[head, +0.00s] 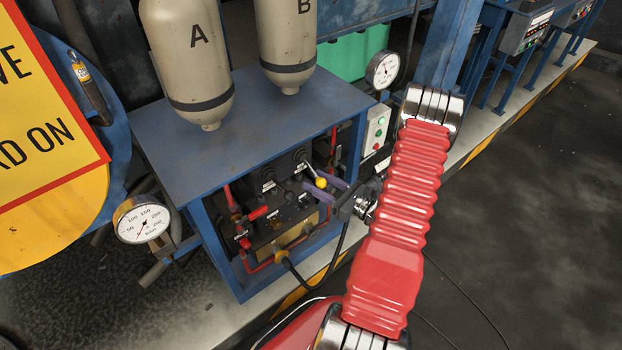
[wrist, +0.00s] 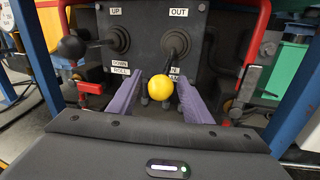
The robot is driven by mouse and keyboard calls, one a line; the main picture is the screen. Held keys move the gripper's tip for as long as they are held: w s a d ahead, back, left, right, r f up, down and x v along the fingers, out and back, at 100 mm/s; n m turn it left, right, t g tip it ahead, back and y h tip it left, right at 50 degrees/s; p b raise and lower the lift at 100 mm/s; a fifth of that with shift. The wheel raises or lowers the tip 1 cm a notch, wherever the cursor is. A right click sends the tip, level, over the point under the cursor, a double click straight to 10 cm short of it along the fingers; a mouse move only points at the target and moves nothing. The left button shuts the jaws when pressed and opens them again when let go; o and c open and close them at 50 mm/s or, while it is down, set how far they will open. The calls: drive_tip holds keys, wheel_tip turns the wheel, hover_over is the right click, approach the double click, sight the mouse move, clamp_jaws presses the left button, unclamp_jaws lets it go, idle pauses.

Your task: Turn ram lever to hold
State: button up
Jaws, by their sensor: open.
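A lever with a yellow ball knob (wrist: 164,88) comes out of the dark control panel under an "OUT" label in the wrist view. No label in view reads "ram" or "hold", and a lower label is partly hidden by the knob and finger. My gripper (wrist: 161,79) is open, with purple fingers on either side of the yellow knob and a gap on each side. In the head view the yellow knob (head: 321,183) also lies between the fingers of my gripper (head: 322,189), in front of the panel.
A second lever with a black ball knob (wrist: 72,48) stands left of my fingers, near labels "UP" and "DOWN". Red pipes (wrist: 262,30) and blue frame posts (wrist: 38,65) flank the panel. A blue cabinet top (head: 240,112) carrying two tanks lies above.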

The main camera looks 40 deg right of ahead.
drive_tip(key=shift+x, duration=1.3)
drive_tip(key=shift+c, duration=0.7)
clamp_jaws()
